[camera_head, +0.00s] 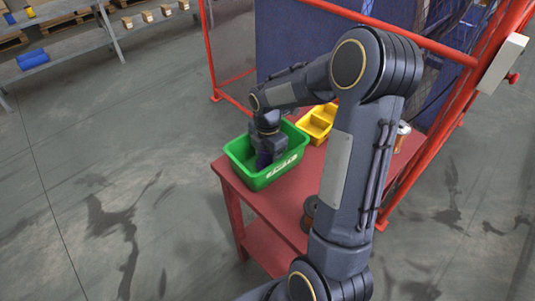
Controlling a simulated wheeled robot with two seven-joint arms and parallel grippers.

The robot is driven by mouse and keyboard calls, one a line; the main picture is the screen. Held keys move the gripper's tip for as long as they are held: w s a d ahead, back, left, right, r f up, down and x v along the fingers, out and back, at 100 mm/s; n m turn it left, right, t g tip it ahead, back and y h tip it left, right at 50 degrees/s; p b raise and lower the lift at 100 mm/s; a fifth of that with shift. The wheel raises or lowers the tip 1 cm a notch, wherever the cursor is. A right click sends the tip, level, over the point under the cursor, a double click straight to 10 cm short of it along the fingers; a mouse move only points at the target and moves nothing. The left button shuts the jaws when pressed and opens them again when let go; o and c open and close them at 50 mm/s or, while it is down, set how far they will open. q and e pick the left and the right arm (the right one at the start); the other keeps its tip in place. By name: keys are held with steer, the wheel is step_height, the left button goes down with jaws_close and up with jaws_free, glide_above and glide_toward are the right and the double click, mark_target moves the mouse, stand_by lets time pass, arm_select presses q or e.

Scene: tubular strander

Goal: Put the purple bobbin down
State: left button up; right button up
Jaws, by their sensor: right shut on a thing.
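My right arm reaches over the red table from the right, and my right gripper (267,148) points down into the green crate (283,178). The gripper is shut on the purple bobbin (263,160), of which only a small dark purple part shows inside the crate. The gripper and the crate's front wall hide the rest, so I cannot tell whether the bobbin touches the crate's floor. My left gripper is not in view.
The red table (230,178) carries the green crate near its left corner. A yellow bin (318,122) stands behind it. A can-like object (402,131) is at the right. A red-framed guard (228,60) stands behind. Grey floor (120,170) is clear at the left.

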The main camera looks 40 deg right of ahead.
steer(key=shift+f, duration=0.15)
steer(key=o, duration=0.7)
step_height(320, 180, up, 12)
steer(key=s+a+r+m+t+y, duration=0.1)
steer(key=s+a+m+t+y, duration=0.2)
steer(key=s+a+m, duration=1.2)
steer(key=s+m+t, duration=0.2)
steer(key=s+m, duration=0.1)
steer(key=m, duration=0.2)
steer(key=shift+s+t+y, duration=0.3)
steer(key=shift+s+y, duration=0.05)
steer(key=shift+y, duration=0.05)
